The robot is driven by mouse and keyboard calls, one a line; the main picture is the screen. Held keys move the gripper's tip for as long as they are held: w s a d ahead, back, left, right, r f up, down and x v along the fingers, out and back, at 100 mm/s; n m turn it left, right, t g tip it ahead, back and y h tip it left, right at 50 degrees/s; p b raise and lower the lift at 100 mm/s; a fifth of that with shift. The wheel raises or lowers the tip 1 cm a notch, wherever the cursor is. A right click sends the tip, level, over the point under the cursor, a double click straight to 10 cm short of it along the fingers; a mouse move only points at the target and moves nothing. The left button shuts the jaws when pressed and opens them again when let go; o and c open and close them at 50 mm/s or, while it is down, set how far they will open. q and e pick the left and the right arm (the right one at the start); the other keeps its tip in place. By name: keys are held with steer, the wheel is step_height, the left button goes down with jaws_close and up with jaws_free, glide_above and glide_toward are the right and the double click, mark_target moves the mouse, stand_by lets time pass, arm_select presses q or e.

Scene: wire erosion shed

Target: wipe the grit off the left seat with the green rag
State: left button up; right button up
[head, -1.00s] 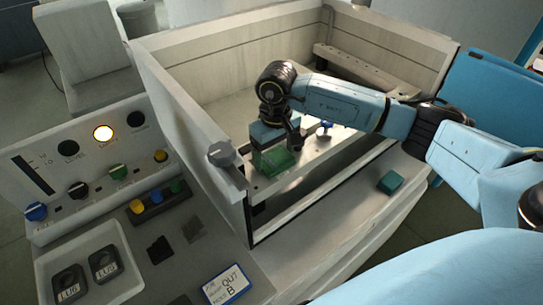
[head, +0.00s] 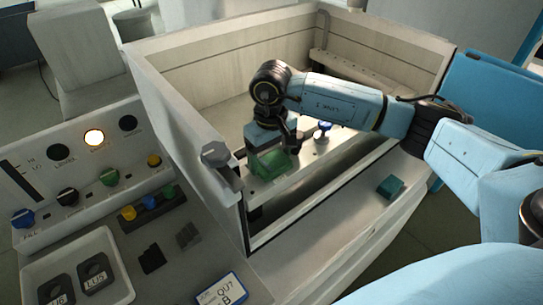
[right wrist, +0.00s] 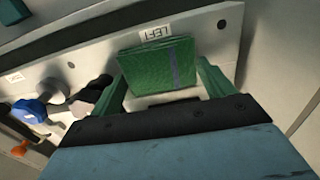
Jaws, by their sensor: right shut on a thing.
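My right gripper (head: 270,160) reaches down into the open tank. It is shut on the green rag (head: 272,163), a folded green pad with a darker stripe, which also shows between its fingers in the right wrist view (right wrist: 160,66). The rag is low over the pale rail (head: 305,165), beside a label reading LEFT (right wrist: 155,32). I cannot tell whether the rag touches the rail. The left seat and any grit are not visible, apparently hidden by rag and gripper. My left gripper is not in view.
A blue-topped fitting (head: 322,132) stands on the rail, right of the gripper; a blue knob (right wrist: 28,112) shows in the wrist view. Tank walls (head: 190,140) surround the arm. A teal block (head: 390,187) lies on the front ledge. A control panel and a tray (head: 118,265) are at left.

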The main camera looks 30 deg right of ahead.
steer(key=shift+s+a+f, duration=0.2)
steer(key=shift+a+f, duration=0.1)
steer(key=shift+a, duration=0.05)
steer(key=shift+s+a+b, duration=0.2)
steer(key=shift+a+b, duration=0.05)
steer(key=shift+a, duration=0.6)
steer(key=shift+s+a+b, duration=0.15)
steer(key=shift+a+b, duration=0.05)
steer(key=shift+a, duration=0.65)
step_height(320, 180, up, 6)
steer(key=shift+w+f+p, duration=0.1)
steer(key=shift+w+p, duration=0.05)
steer(key=shift+p, duration=0.95)
steer(key=shift+r, duration=0.2)
steer(key=shift+r, duration=0.1)
step_height(320, 180, up, 3)
steer(key=shift+f+p, duration=0.1)
steer(key=shift+p, duration=0.25)
